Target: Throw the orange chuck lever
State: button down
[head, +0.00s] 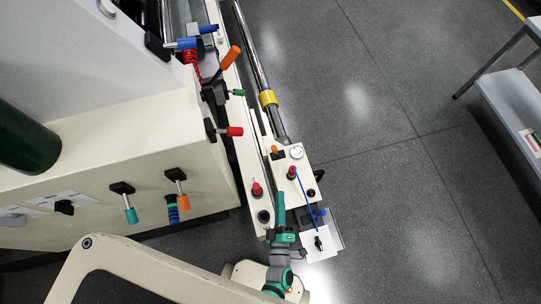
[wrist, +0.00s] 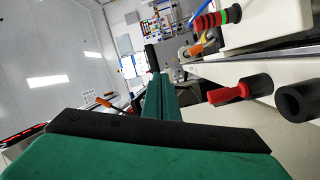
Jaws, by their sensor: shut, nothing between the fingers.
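The largest orange lever (head: 231,58) in the head view has a thick orange grip on a dark hub, beside the machine's long rail. It tilts up and to the right. Which orange handle is the chuck lever is not labelled legibly. My gripper (head: 280,195) is at the lower middle of the head view, well below that lever and apart from it. Its green fingers (wrist: 158,85) are shut and empty in the wrist view. An orange handle (wrist: 104,102) shows left of the fingers there, but I cannot tell if it is the same lever.
A smaller orange handle (head: 176,174) and a teal handle (head: 130,215) are on the cream front panel. Red (head: 234,131) and green (head: 238,93) handles sit close to the large lever. A red knob (wrist: 228,93) is right of my fingers. Open floor (head: 400,190) lies right.

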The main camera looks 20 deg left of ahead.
aim_at(275, 151)
jog(key=w+a+f+n+g+y, duration=0.4)
jog(key=w+a+f+n+y, duration=0.25)
jog(key=w+f+n, duration=0.5)
jog(key=shift+n, duration=0.55)
jog(key=x, duration=0.9)
jog(key=shift+s+a+f, duration=0.1)
jog(key=shift+a+f, duration=0.1)
jog(key=shift+a, duration=0.2)
jog(key=shift+w+d+r, duration=0.2)
jog(key=shift+w+d, duration=0.25)
jog(key=shift+d, duration=0.35)
jog(key=shift+w+d+r, duration=0.2)
jog(key=shift+w+d, duration=0.25)
jog(key=shift+d, duration=0.4)
